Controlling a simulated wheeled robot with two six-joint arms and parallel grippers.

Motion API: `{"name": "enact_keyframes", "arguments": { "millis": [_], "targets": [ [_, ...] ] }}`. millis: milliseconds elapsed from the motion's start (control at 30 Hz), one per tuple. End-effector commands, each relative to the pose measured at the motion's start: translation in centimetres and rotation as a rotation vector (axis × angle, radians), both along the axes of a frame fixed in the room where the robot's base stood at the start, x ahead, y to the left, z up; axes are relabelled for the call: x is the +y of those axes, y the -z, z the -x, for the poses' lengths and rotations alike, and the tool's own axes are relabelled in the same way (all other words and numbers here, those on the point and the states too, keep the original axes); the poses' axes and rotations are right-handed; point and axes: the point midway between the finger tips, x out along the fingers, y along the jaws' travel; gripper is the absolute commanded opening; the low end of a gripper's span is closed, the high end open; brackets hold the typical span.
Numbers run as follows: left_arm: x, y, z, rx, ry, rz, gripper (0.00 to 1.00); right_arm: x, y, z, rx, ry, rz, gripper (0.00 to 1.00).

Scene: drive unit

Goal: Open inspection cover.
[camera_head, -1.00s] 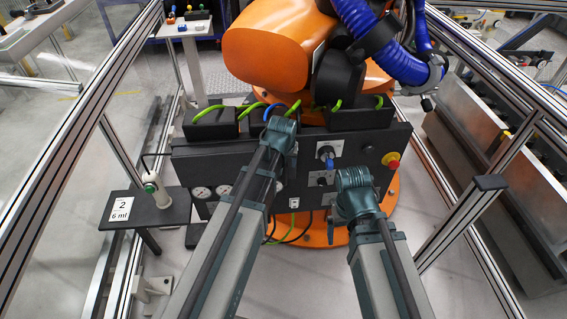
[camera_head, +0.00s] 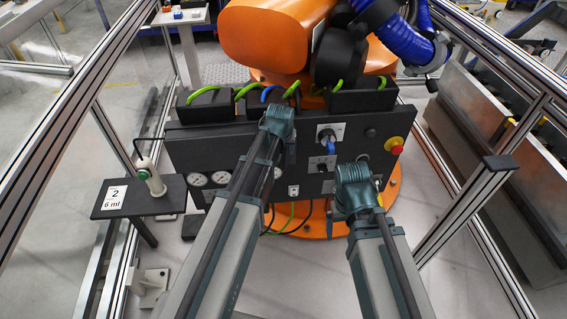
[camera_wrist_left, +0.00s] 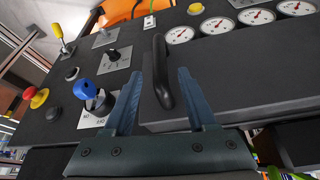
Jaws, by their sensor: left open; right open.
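The inspection cover appears to be the dark plate (camera_wrist_left: 235,70) beside the gauges in the left wrist view. It looks shut. A black bar handle (camera_wrist_left: 161,82) stands at its edge. My left gripper (camera_wrist_left: 160,73) is open, with one blue-grey finger on each side of the handle; I cannot tell whether either touches it. In the head view my left gripper (camera_head: 278,122) is over the front of the dark console (camera_head: 225,142), its fingers hidden by the wrist. My right gripper (camera_head: 355,185) is at the console's lower right, its fingers also hidden.
Near the left gripper are a blue knob (camera_wrist_left: 86,88), a black rotary switch (camera_wrist_left: 112,54) and a red-yellow emergency stop (camera_wrist_left: 39,97). Several gauges (camera_wrist_left: 180,35) line the panel. A small black stand (camera_head: 170,190) is at left; frame posts (camera_head: 470,205) flank the space.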

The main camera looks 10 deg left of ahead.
Motion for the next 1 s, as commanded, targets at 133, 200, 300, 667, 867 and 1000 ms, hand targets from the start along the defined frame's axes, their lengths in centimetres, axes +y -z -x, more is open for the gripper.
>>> {"name": "enact_keyframes", "arguments": {
  "millis": [133,200,300,667,867,1000],
  "targets": [
    [0.1,2.9,-1.0,0.000,0.000,0.000,0.57,0.0,2.9,0.0,0.000,0.000,0.000,0.94],
    [0.2,3.8,-1.4,0.000,0.000,0.000,0.57,0.0,3.8,0.0,0.000,0.000,0.000,0.94],
    [0.3,4.9,-1.9,0.000,0.000,0.000,0.57,0.0,4.9,0.0,0.000,0.000,0.000,0.94],
    [0.4,5.8,-2.4,0.000,0.000,0.000,0.57,0.0,5.8,0.0,0.000,0.000,0.000,0.94],
    [0.4,5.8,-2.4,0.000,0.000,0.000,0.41,0.0,5.8,0.0,0.000,0.000,0.000,0.94],
    [0.4,5.8,-2.4,0.000,0.000,0.000,0.16,0.0,5.8,0.0,0.000,0.000,0.000,0.94]
  ]
}}
